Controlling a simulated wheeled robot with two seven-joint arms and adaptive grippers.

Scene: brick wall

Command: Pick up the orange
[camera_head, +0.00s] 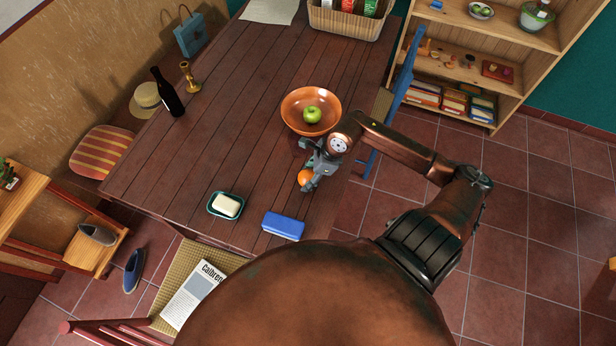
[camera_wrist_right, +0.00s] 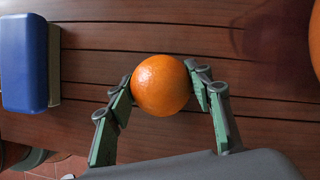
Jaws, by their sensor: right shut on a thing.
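The orange (camera_head: 304,177) is at the right side of the dark wooden table, between the fingers of my right gripper (camera_head: 312,175). In the right wrist view the orange (camera_wrist_right: 160,85) is round and bright, with a green-padded finger touching it on each side. My right gripper (camera_wrist_right: 160,92) is shut on it. I cannot tell whether the orange rests on the table or is just above it. My left gripper is in neither view.
An orange-brown bowl (camera_head: 292,112) with a green apple (camera_head: 312,114) stands just behind my right gripper. A blue box (camera_head: 283,226) and a soap dish (camera_head: 213,205) with soap (camera_head: 227,204) lie nearer the front edge. A dark bottle (camera_head: 168,95) and a brass candlestick (camera_head: 189,77) stand left. The table's middle is clear.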

